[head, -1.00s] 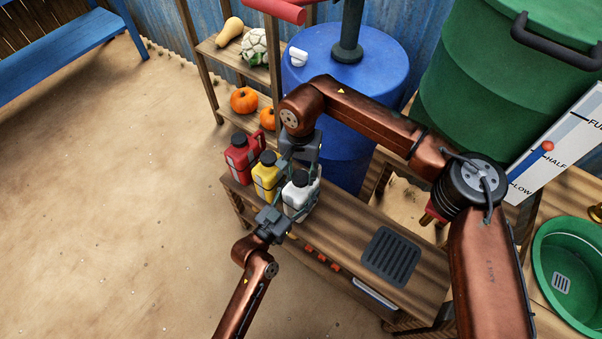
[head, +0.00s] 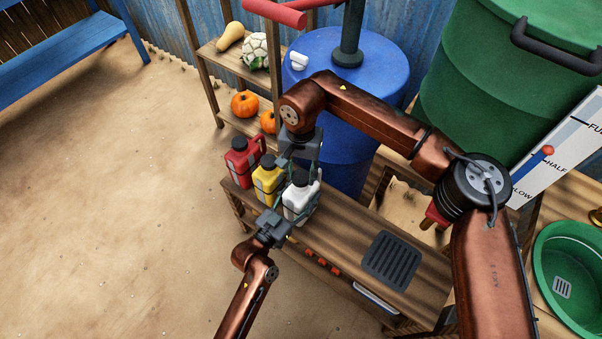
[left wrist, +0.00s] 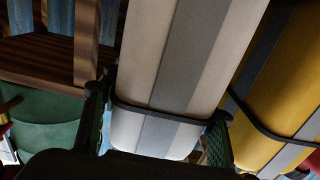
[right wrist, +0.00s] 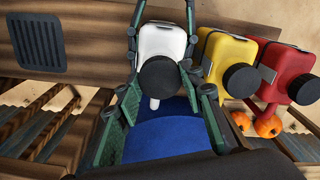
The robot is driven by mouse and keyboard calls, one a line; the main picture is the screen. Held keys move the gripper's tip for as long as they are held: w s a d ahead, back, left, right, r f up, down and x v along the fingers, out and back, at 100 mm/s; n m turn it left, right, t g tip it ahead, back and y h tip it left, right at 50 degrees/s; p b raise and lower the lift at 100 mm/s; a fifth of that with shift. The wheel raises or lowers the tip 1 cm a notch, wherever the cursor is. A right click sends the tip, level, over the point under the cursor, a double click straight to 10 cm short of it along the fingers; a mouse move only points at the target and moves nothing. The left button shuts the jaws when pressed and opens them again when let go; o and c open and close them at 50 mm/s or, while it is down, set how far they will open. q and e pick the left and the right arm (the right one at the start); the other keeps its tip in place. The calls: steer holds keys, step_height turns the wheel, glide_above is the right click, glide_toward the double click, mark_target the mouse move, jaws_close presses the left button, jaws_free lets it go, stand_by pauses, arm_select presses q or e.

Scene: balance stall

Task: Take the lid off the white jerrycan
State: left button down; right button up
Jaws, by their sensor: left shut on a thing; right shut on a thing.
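The white jerrycan (head: 297,208) stands upright on the wooden bench (head: 345,228), at the right end of a row of cans. Its black lid (head: 300,178) shows above the neck, and in the right wrist view (right wrist: 160,77) it sits between the fingers. My right gripper (right wrist: 163,75) comes from above and is shut on the lid. I cannot tell whether a gap lies between lid and neck. My left gripper (left wrist: 158,120) is shut on the body of the jerrycan, which fills the middle of the left wrist view (left wrist: 172,70).
A yellow jerrycan (head: 265,186) stands close beside the white one, with a red jerrycan (head: 238,162) beyond it. A dark drain grate (head: 391,258) lies on the bench to the right. A blue barrel (head: 385,75) stands close behind. Bench space between jerrycan and grate is clear.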

mark_target(301, 176)
arm_select(q)
steer(key=shift+f, duration=0.25)
arm_select(e)
steer(key=shift+r, duration=1.95)
arm_select(q)
steer(key=c, duration=0.8)
jaws_free()
steer(key=shift+r, duration=0.1)
steer(key=shift+o, duration=0.4)
steer(key=shift+a, duration=0.1)
